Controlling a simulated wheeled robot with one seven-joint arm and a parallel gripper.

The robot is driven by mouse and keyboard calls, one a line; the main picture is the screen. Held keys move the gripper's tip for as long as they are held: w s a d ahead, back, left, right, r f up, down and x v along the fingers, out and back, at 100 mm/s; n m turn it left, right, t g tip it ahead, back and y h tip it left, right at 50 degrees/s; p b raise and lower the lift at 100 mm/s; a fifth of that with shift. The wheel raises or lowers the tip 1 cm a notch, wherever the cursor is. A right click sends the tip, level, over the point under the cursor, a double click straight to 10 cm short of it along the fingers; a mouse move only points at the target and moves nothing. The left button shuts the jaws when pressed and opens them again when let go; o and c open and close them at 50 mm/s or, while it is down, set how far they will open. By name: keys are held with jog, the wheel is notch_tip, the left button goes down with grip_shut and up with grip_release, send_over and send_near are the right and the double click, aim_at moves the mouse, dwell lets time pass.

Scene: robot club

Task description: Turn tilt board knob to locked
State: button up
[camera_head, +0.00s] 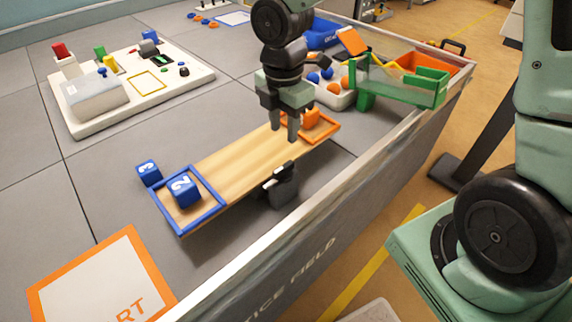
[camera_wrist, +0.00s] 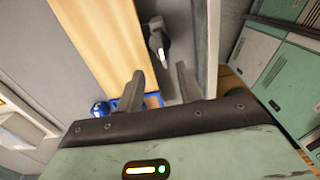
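The tilt board (camera_head: 235,163) is a wooden plank with a blue-rimmed end at front left and an orange-rimmed end at back right. A black knob on a dark post (camera_head: 281,185) stands at the board's near long side. In the wrist view the knob (camera_wrist: 158,42) shows a white pointer mark, lying beyond the fingertips. My gripper (camera_head: 285,131) hangs fingers-down over the board's far half, apart from the knob. Its two fingers (camera_wrist: 162,77) are spread with nothing between them. I cannot read any lock label.
A blue cube marked 2 (camera_head: 183,189) sits in the blue end, and an orange cube (camera_head: 311,118) in the orange end. Another blue cube (camera_head: 149,172) lies beside the board. The field wall (camera_head: 330,190) runs close along the knob's near side. A green stand (camera_head: 400,85) is at back right.

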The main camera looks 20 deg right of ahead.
aim_at(284, 166)
notch_tip(284, 166, down, 11)
jog(key=b, duration=0.2)
jog(key=shift+b, duration=0.3)
grip_shut()
